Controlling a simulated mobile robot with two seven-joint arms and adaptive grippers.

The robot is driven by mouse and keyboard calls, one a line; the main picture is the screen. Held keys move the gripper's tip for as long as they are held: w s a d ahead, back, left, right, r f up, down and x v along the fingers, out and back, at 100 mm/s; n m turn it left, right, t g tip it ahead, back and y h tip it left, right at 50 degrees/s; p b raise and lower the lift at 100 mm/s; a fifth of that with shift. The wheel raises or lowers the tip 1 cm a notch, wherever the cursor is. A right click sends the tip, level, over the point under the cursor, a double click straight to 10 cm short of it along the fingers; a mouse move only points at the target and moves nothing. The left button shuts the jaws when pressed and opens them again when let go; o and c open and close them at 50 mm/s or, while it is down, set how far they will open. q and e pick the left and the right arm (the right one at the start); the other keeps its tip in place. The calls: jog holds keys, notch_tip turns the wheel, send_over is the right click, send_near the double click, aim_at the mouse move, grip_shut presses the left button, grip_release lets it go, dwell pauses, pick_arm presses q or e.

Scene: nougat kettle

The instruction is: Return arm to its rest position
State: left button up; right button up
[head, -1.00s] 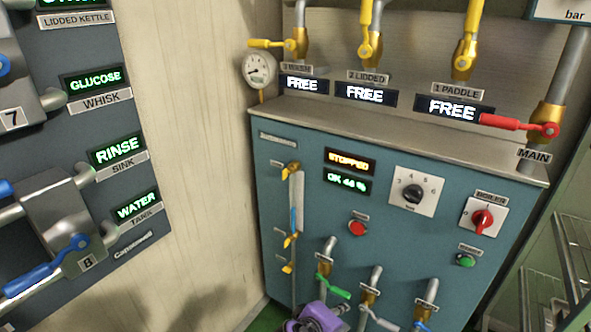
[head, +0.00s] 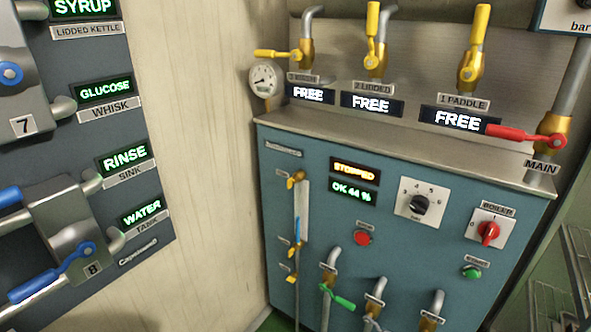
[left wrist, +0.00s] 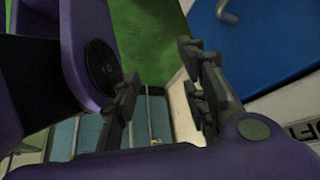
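My left gripper (left wrist: 160,95) shows in the left wrist view with its two dark fingers spread apart and nothing between them. Behind the fingers are green floor and part of a blue-teal panel with a small yellow piece. Neither gripper is in the head view. The head view shows the teal boiler cabinet (head: 385,235) with a red-handled MAIN valve (head: 530,136), a red boiler knob (head: 488,232) and a display reading STOPPED (head: 354,171).
A dark valve panel (head: 125,135) with blue levers stands at the left. Yellow-handled valves (head: 375,45) rise above the cabinet top (head: 400,145). Wire shelving (head: 565,295) is at the right. A blue surface (left wrist: 255,45) lies close beside the left gripper.

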jog(key=s+d+f+g, duration=0.1)
jog(key=s+d+g, duration=0.1)
jog(key=s, duration=0.6)
pick_arm(q)
jog(key=w+r+t+p, duration=0.1)
jog(key=w+r+p, duration=0.2)
jog(key=r+p, duration=0.8)
jog(key=w+r+t+p, duration=0.1)
jog(key=w+r+p, duration=0.3)
jog(key=r+p, duration=0.7)
jog(key=shift+w+d+r+p, duration=0.2)
jog(key=shift+d+r+p, duration=0.15)
jog(key=shift+p, duration=0.85)
pick_arm(e)
jog(key=w+r+t, duration=0.1)
jog(key=w+r, duration=0.3)
jog(key=r, duration=0.7)
jog(key=w+a+r+t, duration=0.1)
jog(key=w+r, duration=0.3)
jog(key=r, duration=0.8)
jog(key=shift+w+t, duration=0.15)
jog(key=shift+t, duration=0.35)
pick_arm(q)
jog(key=shift+w+d+r, duration=0.2)
